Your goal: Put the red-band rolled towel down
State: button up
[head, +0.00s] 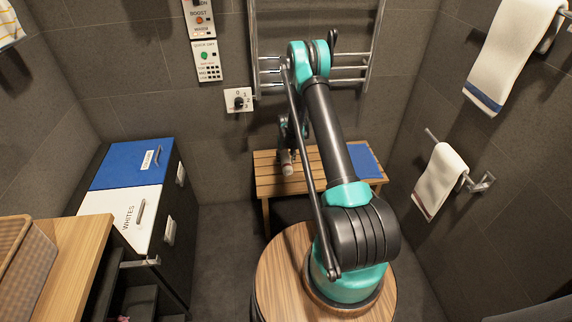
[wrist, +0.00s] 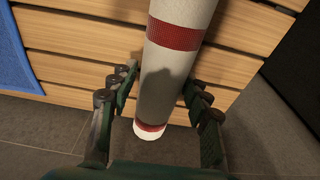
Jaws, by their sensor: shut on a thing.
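The red-band rolled towel (wrist: 165,95) is a pale roll with a red band near each end. My gripper (wrist: 160,82) is shut on it, with one finger on each side of the roll. In the head view the towel (head: 287,168) shows small below my gripper (head: 287,150), over the left part of the slatted wooden bench (head: 265,183). In the wrist view its near end sticks out past the bench edge, with floor behind it. I cannot tell whether the towel touches the slats. Its far end is cut off by the wrist frame.
A blue mat (head: 362,160) lies on the bench's right part. A metal towel rail (head: 372,60) stands behind the bench. A blue and white hamper (head: 130,205) is on the left. Towels hang on the right wall, including a small one (head: 441,180). The bench middle looks partly hidden by my arm.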

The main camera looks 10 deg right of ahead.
jog(key=shift+f, duration=1.65)
jog(key=shift+f, duration=0.1)
jog(key=o, duration=1.2)
